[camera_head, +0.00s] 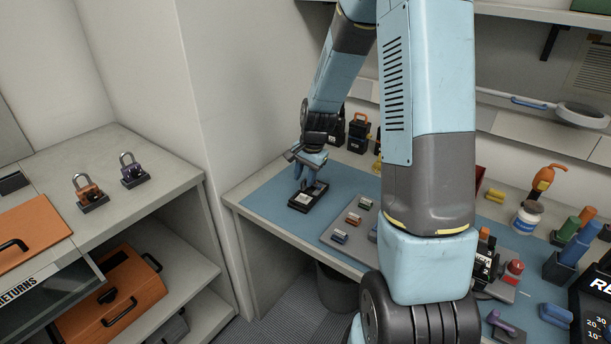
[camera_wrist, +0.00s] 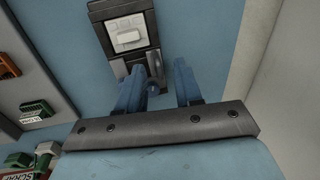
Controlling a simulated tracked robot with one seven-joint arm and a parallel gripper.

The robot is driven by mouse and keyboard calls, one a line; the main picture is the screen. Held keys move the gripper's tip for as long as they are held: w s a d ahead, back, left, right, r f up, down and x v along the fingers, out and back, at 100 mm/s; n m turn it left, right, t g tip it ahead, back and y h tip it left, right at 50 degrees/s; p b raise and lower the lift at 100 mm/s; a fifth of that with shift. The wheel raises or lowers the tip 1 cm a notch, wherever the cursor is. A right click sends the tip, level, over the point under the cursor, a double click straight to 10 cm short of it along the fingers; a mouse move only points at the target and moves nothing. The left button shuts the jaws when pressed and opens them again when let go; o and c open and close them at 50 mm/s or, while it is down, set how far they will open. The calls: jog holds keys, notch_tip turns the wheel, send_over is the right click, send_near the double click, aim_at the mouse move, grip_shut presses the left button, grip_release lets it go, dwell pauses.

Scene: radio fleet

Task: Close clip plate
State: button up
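A small black device (camera_head: 308,197) with a light panel, which seems to carry the clip plate, lies on the blue mat at the left part of the bench. In the wrist view the black device (camera_wrist: 150,27) shows a pale square face with a white block on it. A small dark upright piece (camera_wrist: 155,63) stands at its near end. My gripper (camera_head: 308,181) is just above the device's far end. In the wrist view my gripper (camera_wrist: 160,80) has its two blue fingers apart, with the dark piece roughly between their tips. I cannot tell whether they touch it.
A grey tray (camera_head: 338,249) with several small coloured clips lies to the right of the device. Padlock-like items (camera_head: 358,132) stand behind. The mat (camera_head: 270,205) left of the device is clear. A shelf unit with two padlocks (camera_head: 132,172) stands further left.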

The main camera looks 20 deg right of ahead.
jog(key=shift+c, duration=0.2)
grip_shut()
dwell(1.1)
